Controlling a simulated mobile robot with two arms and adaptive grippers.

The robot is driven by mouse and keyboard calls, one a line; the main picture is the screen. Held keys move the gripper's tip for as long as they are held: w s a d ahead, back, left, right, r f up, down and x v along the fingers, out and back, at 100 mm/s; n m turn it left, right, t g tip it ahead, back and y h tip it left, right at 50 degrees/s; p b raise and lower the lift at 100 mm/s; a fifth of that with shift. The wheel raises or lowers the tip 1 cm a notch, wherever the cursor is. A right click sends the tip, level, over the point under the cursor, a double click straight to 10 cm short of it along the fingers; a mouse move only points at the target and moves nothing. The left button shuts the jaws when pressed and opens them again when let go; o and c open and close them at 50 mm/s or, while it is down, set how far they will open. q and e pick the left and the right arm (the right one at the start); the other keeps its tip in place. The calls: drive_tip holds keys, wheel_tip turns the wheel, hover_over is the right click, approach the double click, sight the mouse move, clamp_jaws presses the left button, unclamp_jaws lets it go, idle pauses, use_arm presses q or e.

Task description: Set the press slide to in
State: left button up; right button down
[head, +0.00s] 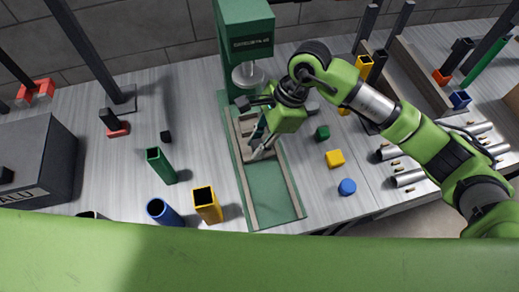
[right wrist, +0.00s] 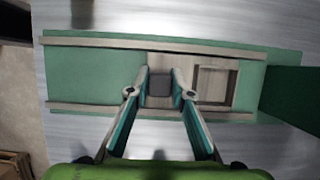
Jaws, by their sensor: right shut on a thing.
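The green press (head: 245,30) stands at the back of the table with a round pale ram (head: 248,75). A green track (head: 272,205) with pale rails runs from it toward the front. The press slide (head: 243,126) is a pale plate in the back part of the track, close to the ram. In the right wrist view the slide (right wrist: 188,60) has a square pocket on its press side and a dark handle (right wrist: 160,88) on the other. My right gripper (right wrist: 160,80) is shut on that handle. It partly hides the slide in the head view. My left gripper is not in view.
Green (head: 161,165), blue (head: 164,213) and yellow (head: 207,205) square or round tubes stand left of the track. Green, yellow (head: 334,158) and blue (head: 347,187) small pieces lie to the right. The track's front half is clear.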

drive_tip(key=shift+w, duration=0.2)
drive_tip(key=c, duration=1.8)
unclamp_jaws()
drive_tip(key=shift+w+a, duration=0.1)
drive_tip(key=v, duration=0.7)
drive_tip(key=shift+r, duration=0.25)
